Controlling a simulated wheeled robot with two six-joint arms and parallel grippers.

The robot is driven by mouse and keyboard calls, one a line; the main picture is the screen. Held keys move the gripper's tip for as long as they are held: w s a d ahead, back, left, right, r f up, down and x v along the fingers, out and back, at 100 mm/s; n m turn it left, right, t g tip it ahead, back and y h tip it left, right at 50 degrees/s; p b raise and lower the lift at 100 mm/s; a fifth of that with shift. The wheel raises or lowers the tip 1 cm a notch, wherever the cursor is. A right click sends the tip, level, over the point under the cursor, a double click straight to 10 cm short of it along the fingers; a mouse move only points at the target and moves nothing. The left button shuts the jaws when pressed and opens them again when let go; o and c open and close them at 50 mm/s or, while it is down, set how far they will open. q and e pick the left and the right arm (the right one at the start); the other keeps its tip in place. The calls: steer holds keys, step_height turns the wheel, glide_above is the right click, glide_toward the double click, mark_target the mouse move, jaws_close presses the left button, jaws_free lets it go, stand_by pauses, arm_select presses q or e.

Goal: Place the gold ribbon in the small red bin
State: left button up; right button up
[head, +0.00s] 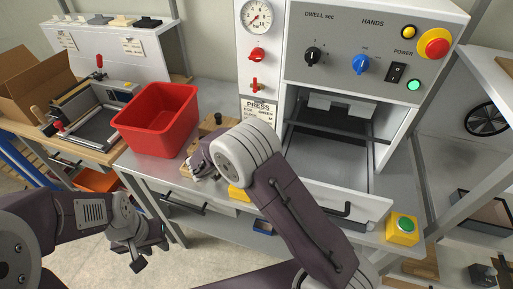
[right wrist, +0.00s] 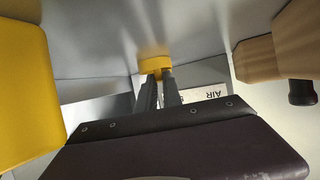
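The red bin (head: 156,128) stands upright on the grey steel table at left centre of the head view, and its visible inside looks empty. In the right wrist view a small gold piece (right wrist: 153,64), which looks like the gold ribbon, is at the fingertips of my right gripper (right wrist: 160,82). The two fingers stand a narrow gap apart, and whether they clamp it is unclear. In the head view my right gripper (head: 200,166) is low over the table, right of the bin, partly hidden by my arm. My left gripper (head: 149,256) hangs empty, fingers apart, in front of the table.
The press (head: 350,65) stands behind and right. A yellow button box (head: 402,230) is at its front right; another yellow block (head: 238,193) shows beside my right arm. A wooden piece with a black knob (right wrist: 285,50) is close right of my gripper. A cardboard box (head: 40,85) is far left.

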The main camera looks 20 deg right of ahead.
steer(key=o, duration=0.4)
steer(key=shift+w, duration=0.1)
steer(key=shift+c, duration=0.2)
